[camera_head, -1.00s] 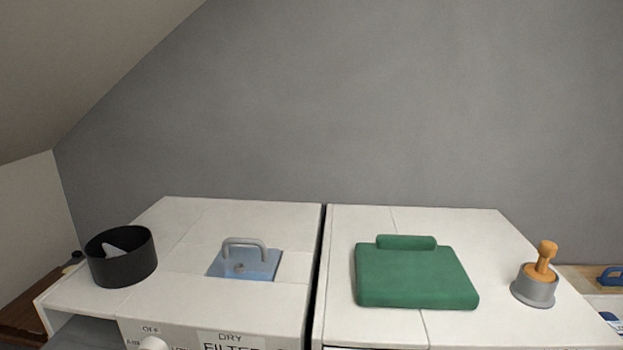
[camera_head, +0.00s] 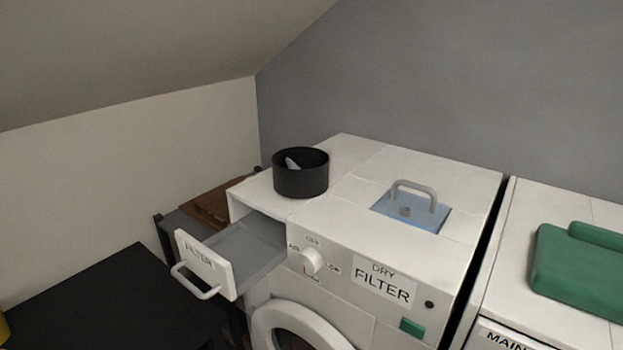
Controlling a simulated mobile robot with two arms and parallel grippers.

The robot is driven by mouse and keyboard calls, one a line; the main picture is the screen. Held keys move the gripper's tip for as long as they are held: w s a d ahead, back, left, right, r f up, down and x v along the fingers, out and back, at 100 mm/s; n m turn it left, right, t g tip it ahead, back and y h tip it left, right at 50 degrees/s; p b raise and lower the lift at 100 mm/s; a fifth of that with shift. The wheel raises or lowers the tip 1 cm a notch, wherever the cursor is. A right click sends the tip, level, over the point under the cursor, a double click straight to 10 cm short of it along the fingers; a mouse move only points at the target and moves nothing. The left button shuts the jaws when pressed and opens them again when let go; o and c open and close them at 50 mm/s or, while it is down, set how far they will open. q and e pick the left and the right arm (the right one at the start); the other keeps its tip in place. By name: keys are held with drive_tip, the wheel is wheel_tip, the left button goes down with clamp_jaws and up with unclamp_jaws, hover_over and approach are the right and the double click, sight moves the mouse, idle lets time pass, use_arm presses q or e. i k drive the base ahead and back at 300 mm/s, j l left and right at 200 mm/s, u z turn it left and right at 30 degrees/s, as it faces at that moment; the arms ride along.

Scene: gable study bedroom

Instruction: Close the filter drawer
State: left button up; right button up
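The filter drawer (camera_head: 203,262) is pulled out from the upper left of the white dryer's front. Its white front panel bears the word "FILTER" and a light grey bar handle (camera_head: 195,283). Its grey tray (camera_head: 248,248) shows between the panel and the machine and looks empty. The white dryer (camera_head: 345,222) stands in the middle of the view, with a "DRY FILTER" label and a white knob (camera_head: 312,261) right of the drawer opening. Neither of my grippers is in view.
A black round bin (camera_head: 301,174) with a pale item inside stands on the dryer above the drawer. A blue plate with a grey handle (camera_head: 410,207) is on the dryer top. A black table (camera_head: 110,305) lies left of the drawer. A green cushion-like object (camera_head: 580,268) lies on the right machine.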

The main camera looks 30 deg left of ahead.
sight(235, 259)
drive_tip(key=u, duration=1.7)
drive_tip(key=i+l, duration=0.1)
drive_tip(key=l, duration=0.45)
